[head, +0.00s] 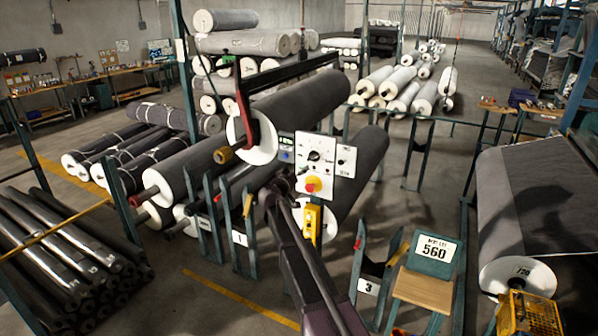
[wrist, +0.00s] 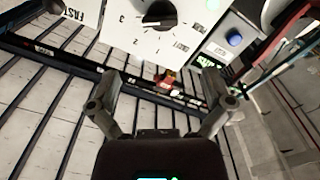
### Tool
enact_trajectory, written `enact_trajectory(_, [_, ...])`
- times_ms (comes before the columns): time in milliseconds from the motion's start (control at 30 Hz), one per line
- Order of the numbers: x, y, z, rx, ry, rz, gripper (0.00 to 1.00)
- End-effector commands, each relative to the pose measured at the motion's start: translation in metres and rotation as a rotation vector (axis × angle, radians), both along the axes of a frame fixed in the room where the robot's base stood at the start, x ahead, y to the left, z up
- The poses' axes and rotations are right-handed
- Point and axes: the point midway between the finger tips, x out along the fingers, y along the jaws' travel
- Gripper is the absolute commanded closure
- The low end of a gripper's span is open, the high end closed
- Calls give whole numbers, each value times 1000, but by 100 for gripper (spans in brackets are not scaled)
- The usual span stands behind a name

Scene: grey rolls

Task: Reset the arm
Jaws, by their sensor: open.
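My arm (head: 298,265) reaches up from the bottom of the head view to just left of a control panel. My gripper (wrist: 160,88) is open and empty in the wrist view, its two fingers spread apart. In the head view the gripper is small and dark, and its fingers are hard to make out. The white panel (head: 328,168) carries a black dial (head: 315,156) and a red knob on yellow (head: 312,184). In the wrist view the numbered dial (wrist: 159,13) and a blue button (wrist: 234,37) lie beyond the fingertips. I see no contact.
Large grey rolls (head: 195,160) on stands surround the panel. Stand posts marked 3 (head: 368,287) and a small table with a 560 sign (head: 435,250) are right of my arm. Dark rolls (head: 60,250) are stacked at left. Floor is open at lower left centre.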

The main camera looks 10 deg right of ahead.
Motion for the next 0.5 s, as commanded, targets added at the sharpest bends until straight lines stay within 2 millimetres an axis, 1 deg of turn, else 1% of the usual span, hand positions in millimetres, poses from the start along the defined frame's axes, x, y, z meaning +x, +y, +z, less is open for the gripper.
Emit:
enact_trajectory(167, [0, 0, 0, 0, 0, 0, 0])
enact_trajectory(267, [-5, -4, -6, 8, 9, -11, 0])
enact_trajectory(367, [-17, -13, -20, 28, 34, -36, 0])
enact_trajectory(467, [-36, -27, -42, 61, 79, -76, 0])
enact_trajectory(500, [-45, -34, -53, 79, 103, -96, 0])
